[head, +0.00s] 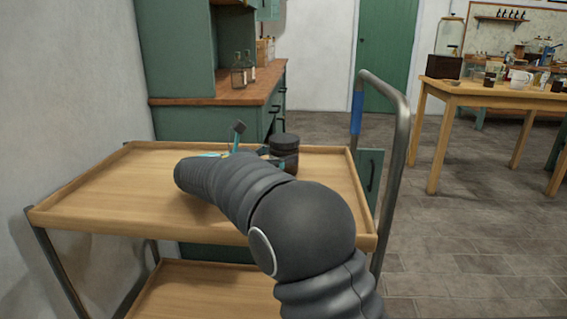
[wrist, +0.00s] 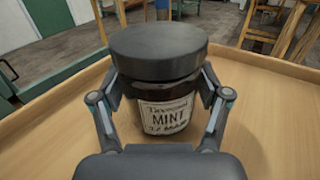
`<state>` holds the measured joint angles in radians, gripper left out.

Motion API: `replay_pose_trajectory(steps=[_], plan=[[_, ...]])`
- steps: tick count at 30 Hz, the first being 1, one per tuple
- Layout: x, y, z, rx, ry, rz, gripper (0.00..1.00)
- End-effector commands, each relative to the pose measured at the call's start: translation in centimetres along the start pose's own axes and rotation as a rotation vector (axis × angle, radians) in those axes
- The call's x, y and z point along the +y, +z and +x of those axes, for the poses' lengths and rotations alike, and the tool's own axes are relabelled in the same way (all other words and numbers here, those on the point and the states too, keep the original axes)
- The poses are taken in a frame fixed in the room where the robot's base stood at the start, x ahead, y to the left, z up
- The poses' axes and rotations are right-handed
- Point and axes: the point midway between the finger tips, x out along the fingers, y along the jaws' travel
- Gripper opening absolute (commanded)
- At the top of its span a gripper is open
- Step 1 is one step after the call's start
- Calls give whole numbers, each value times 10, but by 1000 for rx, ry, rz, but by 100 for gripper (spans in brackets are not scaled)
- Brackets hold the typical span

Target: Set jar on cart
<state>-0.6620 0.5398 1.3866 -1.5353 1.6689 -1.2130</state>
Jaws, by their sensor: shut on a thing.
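The jar (wrist: 160,95) is dark glass with a black lid and a white label reading "MINT". In the wrist view it stands upright between the fingers of my gripper (wrist: 162,102), which is shut on it from both sides. In the head view the jar (head: 285,152) shows over the far right part of the cart's top tray (head: 120,185). My arm hides part of the tray there. The jar's base appears at or just above the tray's wooden surface; I cannot tell whether it touches.
The tray has a raised wooden rim, and its left part is clear. The cart's metal handle (head: 402,130) with a blue grip rises at the right. A green cabinet (head: 190,120) with bottles (head: 240,72) stands behind. A wooden table (head: 490,92) with glassware is at the right.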

Motion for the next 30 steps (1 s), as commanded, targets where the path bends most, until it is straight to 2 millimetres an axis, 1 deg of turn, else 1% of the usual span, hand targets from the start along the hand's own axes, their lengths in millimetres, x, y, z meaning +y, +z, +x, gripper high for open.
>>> replay_pose_trajectory(steps=[8, 9, 11, 12, 23, 26, 29, 30], plan=[[0, 0, 0, 1, 1, -1, 34], [0, 0, 0, 1, 1, -2, 83], [0, 0, 0, 1, 1, -1, 98], [0, 0, 0, 1, 1, -1, 100], [0, 1, 0, 1, 0, 0, 100], [0, 1, -9, 1, 2, -1, 100], [1, 1, -24, 2, 4, -1, 100], [1, 1, -31, 1, 4, -1, 100]])
